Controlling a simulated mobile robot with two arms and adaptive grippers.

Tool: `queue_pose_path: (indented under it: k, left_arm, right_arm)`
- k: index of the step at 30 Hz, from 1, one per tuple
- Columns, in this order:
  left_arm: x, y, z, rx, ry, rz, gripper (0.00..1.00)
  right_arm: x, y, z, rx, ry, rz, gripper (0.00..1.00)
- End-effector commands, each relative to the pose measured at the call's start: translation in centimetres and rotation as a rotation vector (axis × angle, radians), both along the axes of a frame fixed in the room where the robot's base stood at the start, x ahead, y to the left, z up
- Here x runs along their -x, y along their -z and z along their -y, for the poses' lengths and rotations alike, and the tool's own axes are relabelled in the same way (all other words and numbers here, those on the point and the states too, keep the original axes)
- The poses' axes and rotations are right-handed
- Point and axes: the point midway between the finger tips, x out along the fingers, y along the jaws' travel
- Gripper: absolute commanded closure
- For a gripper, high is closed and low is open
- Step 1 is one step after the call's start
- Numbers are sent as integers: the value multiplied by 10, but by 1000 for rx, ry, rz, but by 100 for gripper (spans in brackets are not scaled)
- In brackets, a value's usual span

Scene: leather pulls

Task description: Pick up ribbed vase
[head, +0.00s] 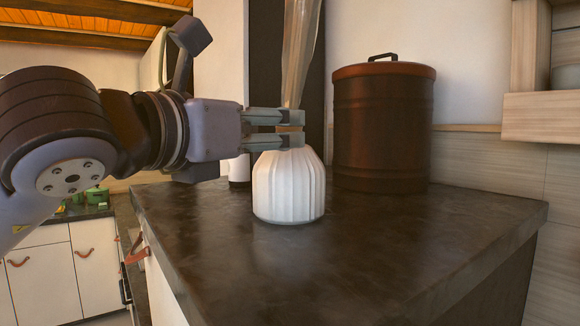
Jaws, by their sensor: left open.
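The white ribbed vase (288,190) stands upright on the dark countertop (380,255). A tall, pale, translucent shape rises above its top. My left gripper (303,128) comes in from the left at the height of the vase's top, with its fingers pointing right. The gripper is open, and its fingers overlap the top of the vase in the picture. The fingers hide the vase's neck, and I cannot tell whether they touch it. My right gripper is not in view.
A large brown lidded canister (383,130) stands behind and right of the vase. A small white object with a dark base (239,170) is partly hidden behind the gripper. The counter's front and right are clear. A wooden shelf (540,115) juts in at the right.

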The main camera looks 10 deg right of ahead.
Motion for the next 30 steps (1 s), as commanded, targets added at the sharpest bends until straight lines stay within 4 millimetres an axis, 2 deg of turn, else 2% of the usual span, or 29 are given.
queue_pose_path:
  k: [6,15,19,26,30]
  left_arm:
    - [-11,-2,10,0,0,0,49]
    - [-40,-9,35,0,0,-3,49]
    - [-47,-6,42,1,0,-1,49]
    - [-48,-4,42,1,0,1,49]
    - [-47,-5,42,1,0,1,58]
  right_arm:
    - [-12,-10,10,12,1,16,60]
    - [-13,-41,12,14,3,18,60]
    - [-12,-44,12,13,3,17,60]
    - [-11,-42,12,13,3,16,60]
    - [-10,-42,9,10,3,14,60]
